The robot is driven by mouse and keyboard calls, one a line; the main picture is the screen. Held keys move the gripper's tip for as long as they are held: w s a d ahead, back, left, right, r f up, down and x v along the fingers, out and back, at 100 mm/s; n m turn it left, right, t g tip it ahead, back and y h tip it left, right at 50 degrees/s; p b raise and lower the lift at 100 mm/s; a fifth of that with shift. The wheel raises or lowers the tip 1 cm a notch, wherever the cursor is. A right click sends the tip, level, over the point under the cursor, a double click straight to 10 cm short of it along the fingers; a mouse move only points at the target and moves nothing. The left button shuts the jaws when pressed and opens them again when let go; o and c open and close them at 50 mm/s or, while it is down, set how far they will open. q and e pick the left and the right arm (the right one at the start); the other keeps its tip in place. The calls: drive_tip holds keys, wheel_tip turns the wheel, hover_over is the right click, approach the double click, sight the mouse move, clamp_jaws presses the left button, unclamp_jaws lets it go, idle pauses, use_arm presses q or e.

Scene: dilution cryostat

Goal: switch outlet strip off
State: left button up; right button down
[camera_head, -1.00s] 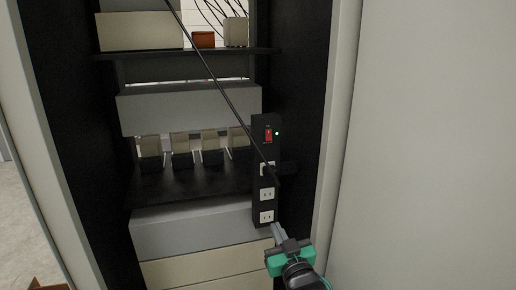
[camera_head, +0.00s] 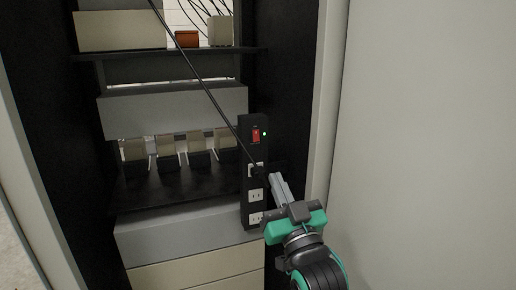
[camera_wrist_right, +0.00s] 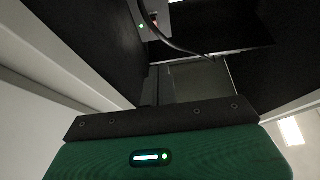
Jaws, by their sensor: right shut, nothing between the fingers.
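The black outlet strip (camera_head: 246,152) stands upright in the rack's right part in the head view. Its red rocker switch (camera_head: 256,135) is near the top, with a small lit green lamp (camera_head: 264,134) beside it. White sockets run below, and a black plug with a cable sits in the upper one. My right gripper (camera_head: 273,178) is shut and empty, its fingers pointing up, below and slightly right of the switch, in front of the strip's right side. In the right wrist view its fingers (camera_wrist_right: 158,85) point toward the strip (camera_wrist_right: 154,22), partly cut off at the top. My left gripper is not in view.
A black cable (camera_head: 205,88) slants down across the rack to the plug. A shelf (camera_head: 175,190) with several pale-topped items is left of the strip. The rack's dark side wall (camera_head: 290,90) and pale frame (camera_head: 327,100) stand close on the right.

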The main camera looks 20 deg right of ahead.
drive_tip(key=p, duration=0.3)
approach(253, 137)
wheel_tip(253, 137, up, 4)
drive_tip(key=shift+w+a+f+p, duration=0.1)
drive_tip(key=shift+w+f+p, duration=0.15)
drive_tip(key=shift+w, duration=0.6)
drive_tip(key=shift+w+d+f+p, duration=0.15)
drive_tip(key=shift+w+p, duration=0.15)
drive_tip(key=shift+w, duration=0.6)
drive_tip(key=shift+w+a+f+p, duration=0.15)
drive_tip(key=shift+w+f+p, duration=0.1)
drive_tip(key=shift+w, duration=0.6)
